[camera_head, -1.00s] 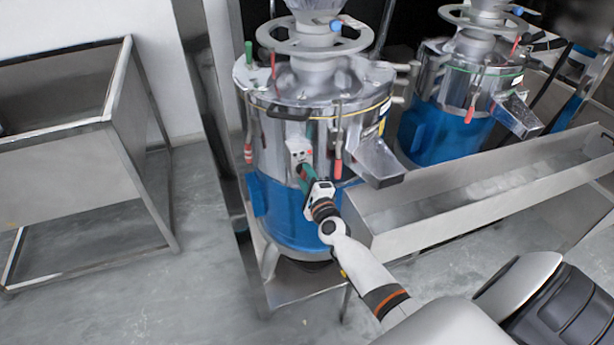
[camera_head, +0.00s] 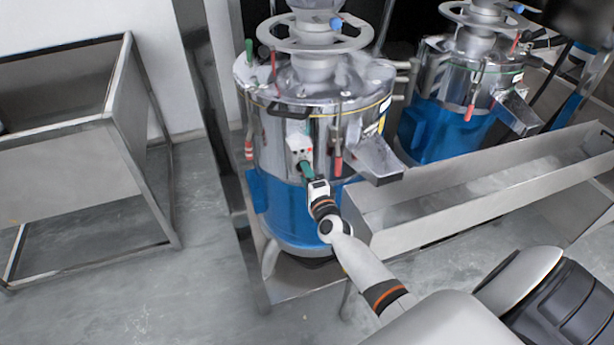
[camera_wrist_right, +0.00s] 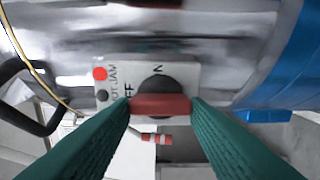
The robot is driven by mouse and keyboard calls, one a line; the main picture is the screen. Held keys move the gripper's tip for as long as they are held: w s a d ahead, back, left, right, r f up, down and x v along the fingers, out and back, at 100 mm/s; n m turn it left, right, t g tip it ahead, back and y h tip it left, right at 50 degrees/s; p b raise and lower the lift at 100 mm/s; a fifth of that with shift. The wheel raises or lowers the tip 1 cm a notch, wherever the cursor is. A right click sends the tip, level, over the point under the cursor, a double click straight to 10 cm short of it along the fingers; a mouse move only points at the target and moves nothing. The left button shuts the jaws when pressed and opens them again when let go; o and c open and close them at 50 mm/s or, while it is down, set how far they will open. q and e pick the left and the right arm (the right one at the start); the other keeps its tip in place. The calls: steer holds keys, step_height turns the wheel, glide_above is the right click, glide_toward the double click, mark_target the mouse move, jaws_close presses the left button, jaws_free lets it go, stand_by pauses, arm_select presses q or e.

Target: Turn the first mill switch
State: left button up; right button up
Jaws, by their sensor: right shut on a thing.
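The first mill (camera_head: 310,130) is a shiny steel drum with a blue base. On its front is a white switch box (camera_head: 299,150), also seen in the right wrist view (camera_wrist_right: 187,78). My right gripper (camera_head: 307,172) is at the box. In the right wrist view its green fingers (camera_wrist_right: 160,106) are closed on both sides of the red bar of the switch (camera_wrist_right: 160,104), in front of a dark round knob. The bar lies level in that view, beside OFF and partly hidden ON lettering. My left gripper is not in view.
A second mill (camera_head: 445,110) stands behind to the right. A long steel trough (camera_head: 430,222) runs to the right of the first mill, below its spout (camera_head: 375,158). A steel bin on legs (camera_head: 60,160) stands at the left, with bare floor between.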

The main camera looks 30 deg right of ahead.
steer(key=o, duration=1)
steer(key=shift+s, duration=0.1)
steer(key=v, duration=1.2)
steer(key=shift+f+b, duration=0.1)
steer(key=shift+b, duration=0.2)
